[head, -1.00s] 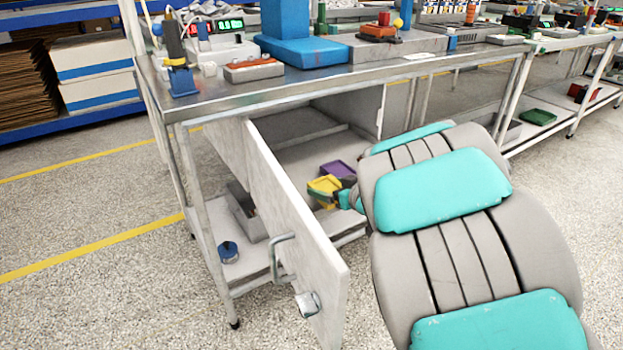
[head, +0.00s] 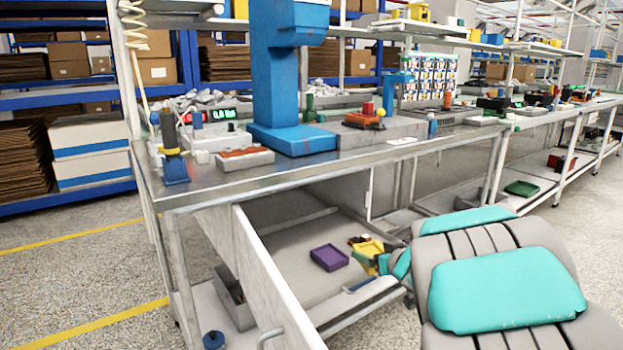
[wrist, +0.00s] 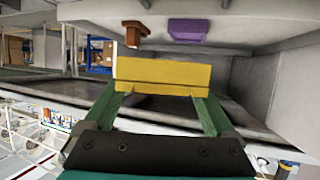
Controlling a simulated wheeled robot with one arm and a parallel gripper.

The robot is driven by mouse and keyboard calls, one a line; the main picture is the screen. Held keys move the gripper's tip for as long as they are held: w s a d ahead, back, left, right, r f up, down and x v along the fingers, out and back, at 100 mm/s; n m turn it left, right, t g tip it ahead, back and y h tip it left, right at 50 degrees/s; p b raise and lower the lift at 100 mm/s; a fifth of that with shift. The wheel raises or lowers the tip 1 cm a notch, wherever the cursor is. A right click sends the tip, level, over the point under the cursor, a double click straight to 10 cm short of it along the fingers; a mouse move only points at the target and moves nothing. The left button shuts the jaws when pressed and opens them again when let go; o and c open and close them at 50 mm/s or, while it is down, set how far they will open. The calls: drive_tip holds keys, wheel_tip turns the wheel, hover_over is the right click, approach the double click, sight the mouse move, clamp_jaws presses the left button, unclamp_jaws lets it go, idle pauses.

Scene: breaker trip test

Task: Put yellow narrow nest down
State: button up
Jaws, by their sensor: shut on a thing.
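The yellow narrow nest (head: 370,247) is a small yellow block-like piece inside the open cabinet under the bench. My gripper (head: 378,262) is shut on it. In the wrist view the yellow nest (wrist: 163,76) spans between the two green fingers of my gripper (wrist: 163,100), one at each end. A purple tray (head: 330,257) lies on the cabinet floor to the left of the yellow nest. It also shows in the wrist view (wrist: 187,29). I cannot tell whether the yellow nest touches the cabinet floor.
A small brown piece (wrist: 136,33) is near the purple tray. The open cabinet door (head: 262,275) stands to the left of my arm. The steel bench top (head: 235,185) is above. The cabinet floor (head: 290,258) is bare left of the purple tray.

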drive_tip(key=s+a+f+n+g+y, duration=0.1)
drive_tip(key=s+a+f+n+y, duration=0.2)
drive_tip(key=s+a, duration=0.3)
drive_tip(key=a, duration=0.3)
drive_tip(key=shift+s+a+f+g+y, duration=0.15)
drive_tip(key=shift+s+f+g+y, duration=0.15)
drive_tip(key=shift+f+g, duration=0.1)
hover_over(291, 277)
drive_tip(key=s+d, duration=0.1)
drive_tip(key=shift+f, duration=0.6)
drive_tip(key=shift+w+a+f+b, duration=0.2)
drive_tip(key=shift+w+a+f, duration=0.05)
drive_tip(key=shift+f, duration=0.35)
drive_tip(key=shift+w+a+f+b, duration=0.15)
drive_tip(key=shift+w+a+f, duration=0.1)
drive_tip(key=shift+f, duration=0.3)
drive_tip(key=shift+f+p, duration=0.4)
drive_tip(key=shift+f, duration=0.05)
drive_tip(key=shift+f, duration=0.1)
